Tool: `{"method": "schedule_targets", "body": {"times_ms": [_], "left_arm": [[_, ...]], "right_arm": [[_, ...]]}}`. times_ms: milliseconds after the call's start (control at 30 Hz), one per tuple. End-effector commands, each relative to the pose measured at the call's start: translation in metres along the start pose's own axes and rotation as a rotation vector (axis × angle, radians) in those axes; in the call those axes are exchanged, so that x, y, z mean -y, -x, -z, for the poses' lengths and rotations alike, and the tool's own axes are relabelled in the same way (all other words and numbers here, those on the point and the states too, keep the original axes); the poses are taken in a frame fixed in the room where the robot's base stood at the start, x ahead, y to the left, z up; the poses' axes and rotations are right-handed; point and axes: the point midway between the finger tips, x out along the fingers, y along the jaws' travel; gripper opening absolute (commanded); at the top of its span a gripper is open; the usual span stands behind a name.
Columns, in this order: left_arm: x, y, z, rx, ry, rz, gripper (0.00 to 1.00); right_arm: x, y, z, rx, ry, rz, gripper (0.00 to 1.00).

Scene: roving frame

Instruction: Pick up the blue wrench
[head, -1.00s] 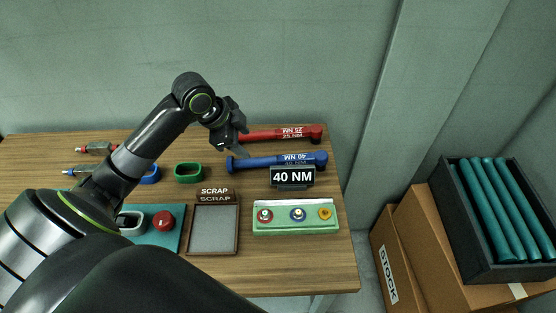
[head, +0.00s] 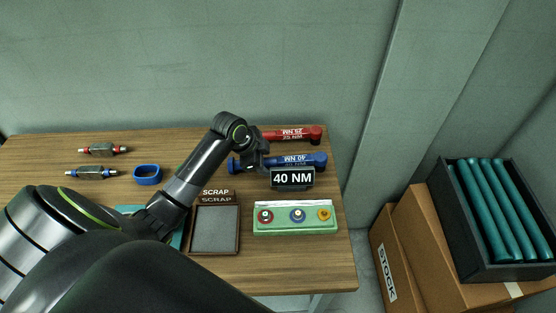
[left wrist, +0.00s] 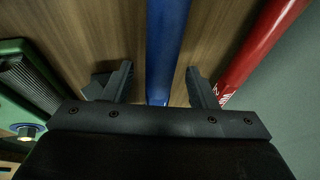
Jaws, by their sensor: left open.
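The blue wrench (head: 305,162) lies on the wooden table, labelled 40 NM, with its head at the left end. My left gripper (head: 258,160) is over the left part of its handle and hides some of it. In the left wrist view the open jaws (left wrist: 155,85) stand on either side of the blue wrench (left wrist: 166,50), with wood showing between each finger and the handle. Whether the fingertips are below the handle's top is unclear. My right gripper is not in view.
A red wrench (head: 300,133) lies just behind the blue one. A 40 NM sign (head: 293,178) stands in front.

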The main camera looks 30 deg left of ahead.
Motion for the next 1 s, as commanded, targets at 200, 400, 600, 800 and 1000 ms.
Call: {"method": "schedule_targets", "body": {"times_ms": [200,400,600,800,1000], "left_arm": [[-0.0003,-0.009,-0.0004,0.002,-0.001,0.0,0.53],[-0.0003,-0.0087,-0.0004,0.001,-0.001,0.001,0.45],[-0.0003,-0.0085,-0.0005,0.001,-0.001,0.0,0.19],[-0.0004,-0.0084,-0.0005,0.001,-0.001,0.0,0.0],[0.0003,-0.0078,0.0004,-0.001,-0.002,0.002,0.0]], "right_arm": [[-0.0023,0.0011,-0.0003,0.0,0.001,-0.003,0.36],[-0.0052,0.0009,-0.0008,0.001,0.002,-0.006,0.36],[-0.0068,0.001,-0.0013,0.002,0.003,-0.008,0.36],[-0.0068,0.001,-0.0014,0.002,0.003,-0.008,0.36],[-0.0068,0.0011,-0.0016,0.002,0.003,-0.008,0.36]]}}
